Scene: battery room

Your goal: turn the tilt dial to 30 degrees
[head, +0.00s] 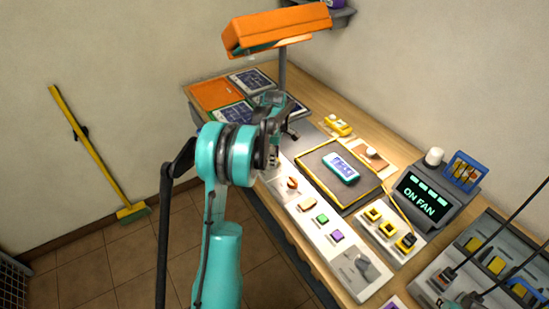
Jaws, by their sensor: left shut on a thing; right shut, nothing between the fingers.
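My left arm rises from the bottom of the head view, with a teal wrist and grey gripper (274,150) at the upper left end of the white control strip (326,243). The gripper is shut on what seems to be the tilt dial, mostly hidden by the wrist and fingers. Its scale and pointer cannot be read. A small orange-brown knob (292,183) shows just beside the gripper. I cannot make out my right gripper in this view.
The strip also carries tan, green (322,218) and purple (337,236) buttons. A dark mat (320,160) holds a teal-edged device (341,168). An orange lamp (277,27) overhangs the bench. The "ON FAN" display (424,196) stands at right, near yellow-marked switches (387,228).

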